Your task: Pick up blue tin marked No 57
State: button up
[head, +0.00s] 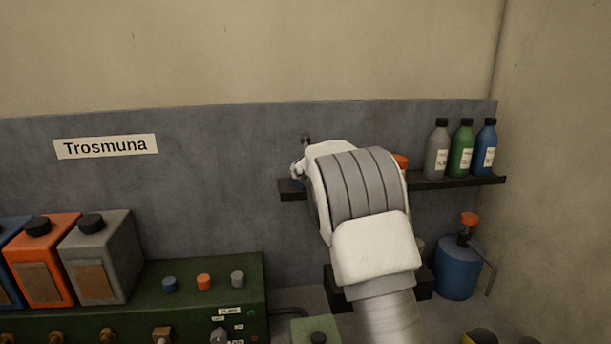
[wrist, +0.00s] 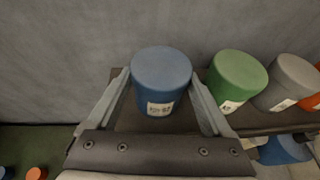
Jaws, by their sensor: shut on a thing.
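A blue tin (wrist: 161,80) with a pale label stands upright on the dark shelf in the wrist view. The print on its label is too small to read. My gripper (wrist: 163,92) is around it, with one finger at its left side and one at its right, and is shut on it. In the head view my own arm hides most of the tin and the fingers.
A green tin (wrist: 237,80), a grey tin (wrist: 289,83) and an orange one (wrist: 314,102) stand right of the blue tin. The shelf (head: 457,181) also bears grey, green and blue bottles (head: 486,148). A blue pump can (head: 458,268) stands below.

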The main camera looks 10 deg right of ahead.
jog(key=shift+c, duration=1)
jog(key=shift+r, duration=0.15)
